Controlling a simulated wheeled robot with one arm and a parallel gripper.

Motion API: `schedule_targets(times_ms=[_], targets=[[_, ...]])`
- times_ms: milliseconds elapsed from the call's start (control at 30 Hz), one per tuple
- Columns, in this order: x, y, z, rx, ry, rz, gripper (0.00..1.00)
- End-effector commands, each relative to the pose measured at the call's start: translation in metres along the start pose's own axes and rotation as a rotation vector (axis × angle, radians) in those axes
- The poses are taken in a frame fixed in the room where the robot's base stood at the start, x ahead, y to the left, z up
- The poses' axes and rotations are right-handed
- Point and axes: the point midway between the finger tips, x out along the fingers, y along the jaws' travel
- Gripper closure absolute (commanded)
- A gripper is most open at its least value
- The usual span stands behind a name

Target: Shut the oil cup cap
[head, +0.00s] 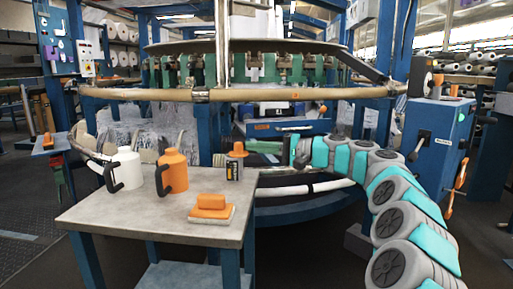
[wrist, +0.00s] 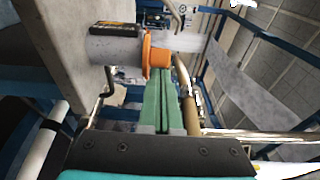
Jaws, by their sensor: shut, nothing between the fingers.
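The oil cup (head: 234,170) is a small grey cylinder with a black label, standing upright at the right back edge of the grey table. Its orange cap (head: 238,149) shows at its top; I cannot tell how far it stands open. In the wrist view the cup (wrist: 112,45) appears lying sideways, with the orange cap (wrist: 150,56) at its right end. My gripper (head: 250,147) points left at the cap from the right. Its green fingers (wrist: 164,74) are shut together and empty, with tips right by the cap; contact is unclear.
The loom's tan ring rail (head: 250,95) runs above and behind. A blue machine post (head: 440,150) stands at right.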

Motion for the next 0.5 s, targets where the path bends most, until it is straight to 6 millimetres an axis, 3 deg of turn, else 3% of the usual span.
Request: schedule_targets(times_ms=[500], targets=[[0.0028, -0.0002, 0.0083, 0.000, 0.121, -0.005, 1.00]])
